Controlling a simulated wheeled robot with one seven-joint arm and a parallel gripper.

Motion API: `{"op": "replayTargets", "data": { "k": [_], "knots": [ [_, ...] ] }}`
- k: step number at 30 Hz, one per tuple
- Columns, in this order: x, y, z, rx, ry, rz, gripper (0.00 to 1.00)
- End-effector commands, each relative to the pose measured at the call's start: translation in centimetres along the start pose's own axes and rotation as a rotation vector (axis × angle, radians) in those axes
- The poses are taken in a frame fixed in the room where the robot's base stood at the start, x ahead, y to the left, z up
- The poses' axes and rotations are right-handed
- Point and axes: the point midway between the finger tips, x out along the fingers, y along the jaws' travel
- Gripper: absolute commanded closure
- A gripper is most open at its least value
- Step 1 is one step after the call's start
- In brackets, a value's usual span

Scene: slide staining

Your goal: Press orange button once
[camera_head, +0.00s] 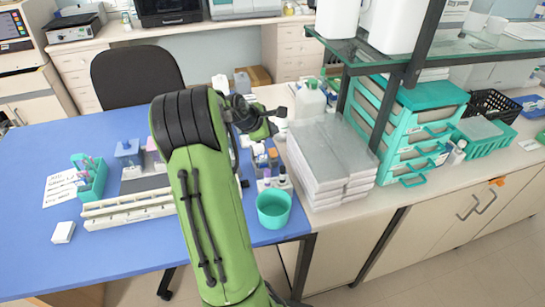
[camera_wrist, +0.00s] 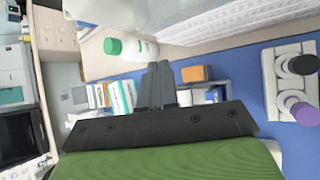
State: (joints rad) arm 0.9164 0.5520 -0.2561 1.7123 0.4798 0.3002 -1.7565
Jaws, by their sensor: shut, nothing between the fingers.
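I cannot make out a clear orange button in either view. My gripper (camera_head: 280,113) is raised above the far right part of the blue table, close to the stacked white boxes. In the wrist view my gripper (camera_wrist: 162,70) has its two dark fingers together, with nothing between them. An orange block (camera_wrist: 195,73) shows just right of the fingertips in the wrist view, farther back; I cannot tell whether it is a button. A small white block (camera_head: 63,232) lies at the left front of the blue table, with no orange visible on it. My green arm hides part of the table.
The blue table (camera_head: 150,255) is clear at its front. A white rack (camera_head: 130,210), a teal pen holder (camera_head: 92,180) and a teal cup (camera_head: 274,209) stand on it. White boxes (camera_head: 325,160), teal drawers (camera_head: 415,125) and a glass shelf (camera_head: 455,50) crowd the right.

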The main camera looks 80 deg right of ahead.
Motion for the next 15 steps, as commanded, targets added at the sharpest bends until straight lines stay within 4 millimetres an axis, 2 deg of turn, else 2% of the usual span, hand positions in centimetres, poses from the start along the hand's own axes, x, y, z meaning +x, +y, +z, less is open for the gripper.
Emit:
{"op": "replayTargets", "data": {
  "k": [1,7,15],
  "knots": [
    [1.1,-0.8,-0.8,0.0,0.0,-0.001,1.0],
    [3.0,-2.2,-2.2,-0.002,-0.001,-0.001,1.0],
    [3.7,-2.6,-2.7,0.0,0.001,0.001,1.0]
  ]
}}
